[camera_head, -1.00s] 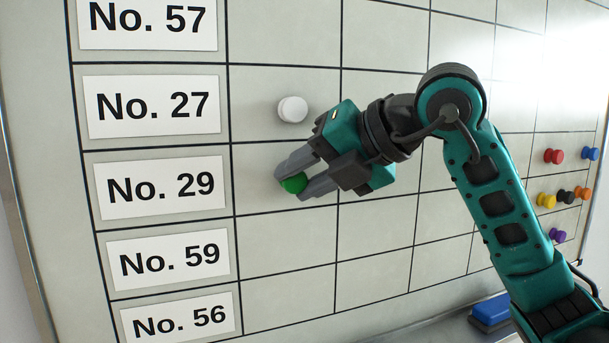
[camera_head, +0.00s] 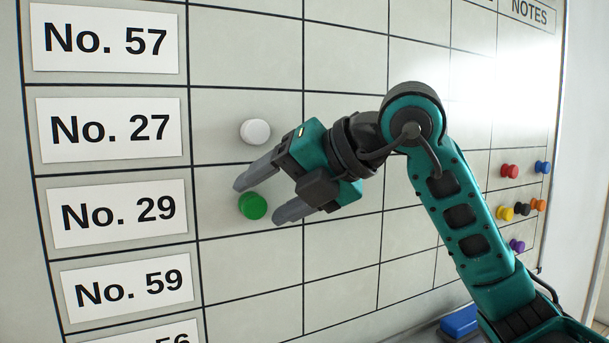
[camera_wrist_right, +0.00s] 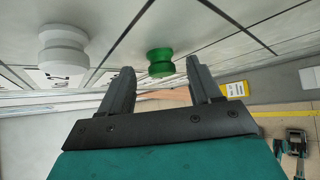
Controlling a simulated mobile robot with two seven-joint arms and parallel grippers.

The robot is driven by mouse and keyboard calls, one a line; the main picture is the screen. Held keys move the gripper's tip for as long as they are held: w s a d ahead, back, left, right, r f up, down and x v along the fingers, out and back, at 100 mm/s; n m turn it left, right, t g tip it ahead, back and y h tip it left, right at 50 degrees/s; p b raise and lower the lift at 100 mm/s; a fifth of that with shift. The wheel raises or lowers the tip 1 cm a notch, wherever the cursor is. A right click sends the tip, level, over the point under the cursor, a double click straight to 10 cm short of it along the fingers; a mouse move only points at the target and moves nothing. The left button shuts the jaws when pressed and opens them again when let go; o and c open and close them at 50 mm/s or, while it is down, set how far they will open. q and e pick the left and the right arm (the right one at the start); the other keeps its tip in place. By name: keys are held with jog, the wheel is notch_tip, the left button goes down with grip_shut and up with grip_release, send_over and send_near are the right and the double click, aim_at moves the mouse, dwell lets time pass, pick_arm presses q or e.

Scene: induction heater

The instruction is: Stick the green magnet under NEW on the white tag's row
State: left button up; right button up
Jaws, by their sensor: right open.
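The green magnet (camera_head: 253,206) sits on the whiteboard (camera_head: 345,150) in the first column right of the tags, in the row of the white tag No. 29 (camera_head: 117,213). It also shows in the right wrist view (camera_wrist_right: 160,62), on the board beyond the fingertips. My right gripper (camera_head: 257,199) is open, with its fingers apart around the green magnet and clear of it. The column heading above this cell is out of view. My left gripper is not in view.
A white magnet (camera_head: 255,131) sits one row up, beside the No. 27 tag (camera_head: 110,130), close to my upper finger. Several coloured magnets, including a red one (camera_head: 509,171), sit at the board's right. A blue eraser-like block (camera_head: 459,321) lies at the bottom.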

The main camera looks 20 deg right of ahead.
jog(key=v, duration=1.2)
